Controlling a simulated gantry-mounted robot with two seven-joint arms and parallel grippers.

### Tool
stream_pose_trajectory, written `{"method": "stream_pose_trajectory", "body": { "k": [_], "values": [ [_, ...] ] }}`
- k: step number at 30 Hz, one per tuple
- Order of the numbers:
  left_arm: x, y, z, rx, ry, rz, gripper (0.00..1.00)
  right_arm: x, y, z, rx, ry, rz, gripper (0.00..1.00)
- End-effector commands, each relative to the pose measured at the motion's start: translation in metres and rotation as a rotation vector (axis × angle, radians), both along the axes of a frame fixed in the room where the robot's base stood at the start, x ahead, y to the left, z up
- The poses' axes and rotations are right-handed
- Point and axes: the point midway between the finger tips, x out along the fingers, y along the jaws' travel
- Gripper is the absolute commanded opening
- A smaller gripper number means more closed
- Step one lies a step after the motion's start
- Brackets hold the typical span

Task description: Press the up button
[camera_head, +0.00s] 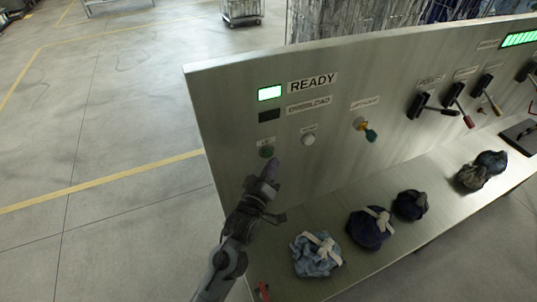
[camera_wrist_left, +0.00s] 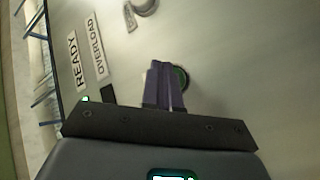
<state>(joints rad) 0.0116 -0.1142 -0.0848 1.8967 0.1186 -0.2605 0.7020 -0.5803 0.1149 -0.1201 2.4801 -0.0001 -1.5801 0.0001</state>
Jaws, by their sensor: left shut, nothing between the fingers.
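The green button (camera_head: 266,152) is on the upright metal panel, below the indicator lights, with a small label above it too small to read for certain. My left gripper (camera_head: 273,164) is shut and empty, its fingertips just below and right of the green button. In the left wrist view the closed fingers (camera_wrist_left: 161,66) point at the panel and partly cover the green button (camera_wrist_left: 182,77), whose edge shows on their right. I cannot tell whether the tips touch it. My right gripper is in neither view.
A white button (camera_head: 308,140) sits right of the green one. The READY light (camera_head: 270,93) is lit green; the OVERLOAD light (camera_head: 269,115) is dark. A key switch (camera_head: 364,129) and levers (camera_head: 420,105) lie further right. Several bags (camera_head: 316,254) rest on the ledge (camera_head: 340,203).

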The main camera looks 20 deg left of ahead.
Motion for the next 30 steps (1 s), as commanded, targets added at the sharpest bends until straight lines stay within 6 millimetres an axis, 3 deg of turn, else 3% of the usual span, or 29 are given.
{"method": "stream_pose_trajectory", "body": {
  "k": [30],
  "values": [
    [0.0072, 0.0079, 0.0001, 0.001, 0.0, 0.0, 0.0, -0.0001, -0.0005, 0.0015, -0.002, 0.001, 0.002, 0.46]
  ]
}}
